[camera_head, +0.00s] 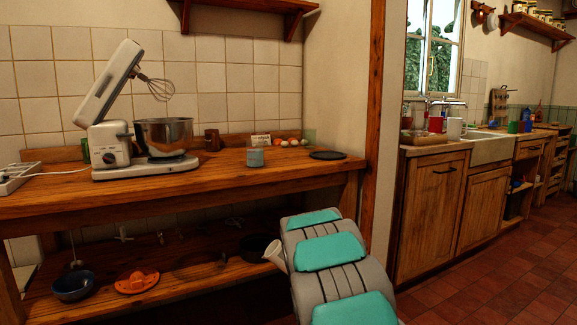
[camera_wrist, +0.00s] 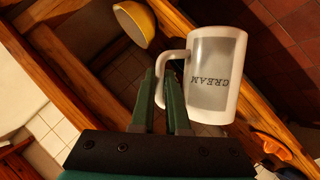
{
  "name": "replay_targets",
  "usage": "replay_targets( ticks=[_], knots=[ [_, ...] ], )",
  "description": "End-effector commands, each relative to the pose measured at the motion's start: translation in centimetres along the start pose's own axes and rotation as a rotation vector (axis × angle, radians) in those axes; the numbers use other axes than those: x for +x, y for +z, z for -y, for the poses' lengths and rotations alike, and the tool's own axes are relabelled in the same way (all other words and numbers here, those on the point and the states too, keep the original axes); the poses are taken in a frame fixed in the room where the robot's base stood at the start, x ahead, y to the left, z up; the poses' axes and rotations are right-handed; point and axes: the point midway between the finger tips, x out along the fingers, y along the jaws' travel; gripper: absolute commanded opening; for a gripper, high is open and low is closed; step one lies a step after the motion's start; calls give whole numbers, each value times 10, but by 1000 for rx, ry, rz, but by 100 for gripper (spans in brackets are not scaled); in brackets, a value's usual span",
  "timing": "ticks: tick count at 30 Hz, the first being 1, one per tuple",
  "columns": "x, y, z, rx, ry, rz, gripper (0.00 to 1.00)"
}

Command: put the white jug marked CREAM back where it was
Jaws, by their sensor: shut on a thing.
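The white jug marked CREAM (camera_wrist: 212,75) fills the right of the wrist view, its lettering upside down. My gripper (camera_wrist: 162,85) has its two green fingers at the jug's handle and is shut on it. In the head view part of a white vessel, which looks like the jug (camera_head: 274,254), shows beside my grey and teal arm, in front of the bench's lower shelf. My fingers are hidden behind my arm there.
The wooden bench (camera_head: 220,178) carries a stand mixer (camera_head: 108,145), a small tin (camera_head: 255,158) and a dark plate (camera_head: 327,155). Its lower shelf (camera_head: 195,277) holds a blue bowl (camera_head: 73,287) and an orange juicer (camera_head: 136,282). A yellow bowl (camera_wrist: 136,22) shows in the wrist view.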

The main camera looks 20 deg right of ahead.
Motion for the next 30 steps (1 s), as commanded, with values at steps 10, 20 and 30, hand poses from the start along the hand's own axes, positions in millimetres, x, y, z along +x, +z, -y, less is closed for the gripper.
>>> replay_targets(
  ticks=[10,20,30],
  knots=[
    [-14,0,-136,256,15,-2,0],
    [-64,-3,-239,431,-36,-66,0],
    [-137,-6,-308,548,-122,-148,0]
  ],
)
